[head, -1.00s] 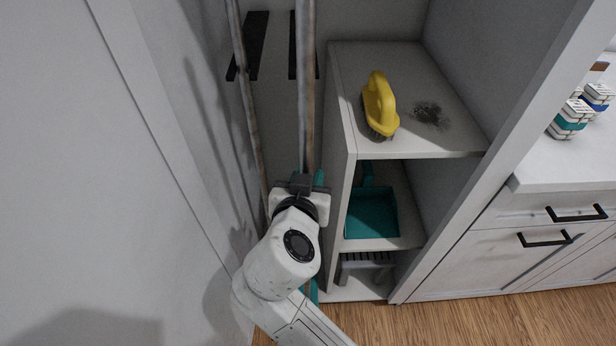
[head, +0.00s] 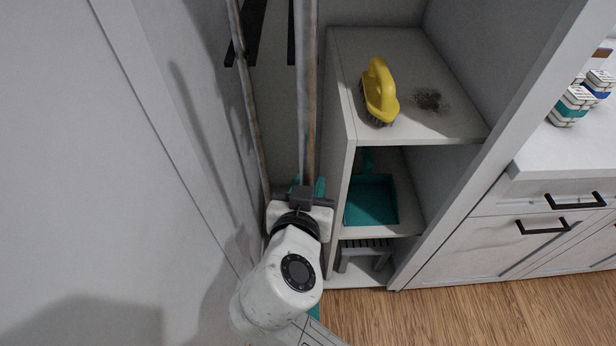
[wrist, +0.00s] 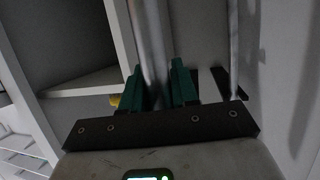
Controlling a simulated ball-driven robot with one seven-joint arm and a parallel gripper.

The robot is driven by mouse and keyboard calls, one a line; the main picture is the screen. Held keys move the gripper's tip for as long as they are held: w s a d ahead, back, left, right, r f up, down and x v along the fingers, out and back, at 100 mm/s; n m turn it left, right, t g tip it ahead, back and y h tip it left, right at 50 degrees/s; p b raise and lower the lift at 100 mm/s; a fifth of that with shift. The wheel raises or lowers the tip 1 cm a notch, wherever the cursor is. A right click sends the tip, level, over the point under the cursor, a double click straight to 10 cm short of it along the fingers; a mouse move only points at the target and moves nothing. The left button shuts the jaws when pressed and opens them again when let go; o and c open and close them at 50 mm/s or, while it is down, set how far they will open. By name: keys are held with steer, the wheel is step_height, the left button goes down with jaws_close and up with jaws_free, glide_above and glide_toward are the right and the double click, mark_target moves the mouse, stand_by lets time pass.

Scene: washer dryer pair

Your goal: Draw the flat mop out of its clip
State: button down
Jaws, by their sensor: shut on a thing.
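My gripper (head: 304,188) is shut on a long upright pole (head: 306,100), which I take to be the flat mop's handle. In the wrist view, the green fingers of my gripper (wrist: 160,90) press on both sides of the grey pole (wrist: 151,35). Dark wall brackets (head: 291,38) show beside the pole's upper part; I cannot tell whether the pole is still in a clip. A teal sliver (head: 314,311) shows low beside my wrist; the mop head is otherwise hidden by my arm.
A second, thinner pole (head: 249,95) leans left of the held one, near the left panel (head: 130,180). A shelf unit (head: 340,110) stands close on the right, with a yellow brush (head: 379,92), a teal dustpan (head: 371,202) and a grey stool (head: 364,250). Open floor (head: 450,310) lies right.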

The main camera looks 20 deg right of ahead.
steer(key=s+a, duration=0.3)
steer(key=s, duration=0.4)
steer(key=s+a, duration=0.3)
steer(key=s, duration=0.5)
steer(key=shift+s+a, duration=0.25)
steer(key=shift+a, duration=0.05)
stand_by(0.9)
steer(key=shift+r, duration=0.1)
